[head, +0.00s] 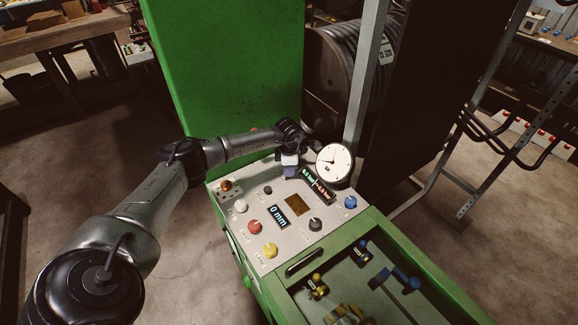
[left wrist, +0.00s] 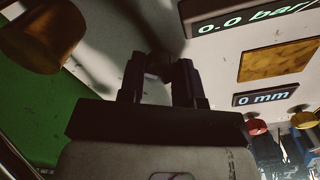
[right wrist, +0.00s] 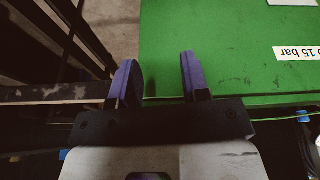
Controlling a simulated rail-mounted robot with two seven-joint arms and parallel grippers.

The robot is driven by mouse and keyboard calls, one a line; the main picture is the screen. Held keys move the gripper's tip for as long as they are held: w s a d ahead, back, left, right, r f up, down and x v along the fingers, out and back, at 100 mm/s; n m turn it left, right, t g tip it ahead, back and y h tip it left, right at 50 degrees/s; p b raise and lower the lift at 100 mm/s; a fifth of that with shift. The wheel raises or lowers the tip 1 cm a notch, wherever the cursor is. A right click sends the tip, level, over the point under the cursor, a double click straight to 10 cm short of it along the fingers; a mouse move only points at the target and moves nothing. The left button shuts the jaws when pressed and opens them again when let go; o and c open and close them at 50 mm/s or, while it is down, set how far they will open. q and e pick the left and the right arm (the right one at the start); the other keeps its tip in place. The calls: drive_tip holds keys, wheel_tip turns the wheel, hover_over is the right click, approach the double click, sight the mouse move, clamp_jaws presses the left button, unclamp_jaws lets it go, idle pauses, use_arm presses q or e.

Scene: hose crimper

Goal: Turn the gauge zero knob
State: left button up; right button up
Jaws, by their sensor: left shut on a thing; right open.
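The console panel (head: 258,222) carries several knobs and two displays, with a round white dial gauge (head: 334,162) at its back right. My left gripper (head: 290,170) reaches down to the panel's back edge, left of the gauge. In the left wrist view its fingers (left wrist: 162,82) are closed around a small dark knob (left wrist: 160,66), which I take to be the gauge zero knob. The fingers hide most of it, and its marking cannot be read. My right gripper (right wrist: 152,80) is open and empty; it shows only in the right wrist view.
The pressure display (head: 317,185) is beside the left gripper. White (head: 240,205), red (head: 255,227), yellow (head: 270,250), black (head: 315,224) and blue (head: 350,202) knobs stand on the panel. A tall green cabinet (head: 225,75) rises behind. A green-rimmed tray (head: 415,262) holds fittings in front.

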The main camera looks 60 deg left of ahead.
use_arm(q)
drive_tip(key=shift+n, duration=0.5)
idle(0.3)
drive_tip(key=o, duration=0.9)
drive_tip(key=shift+r, duration=0.1)
wheel_tip(320, 180, up, 14)
drive_tip(key=shift+d+f+p, duration=0.15)
drive_tip(key=shift+p, duration=0.15)
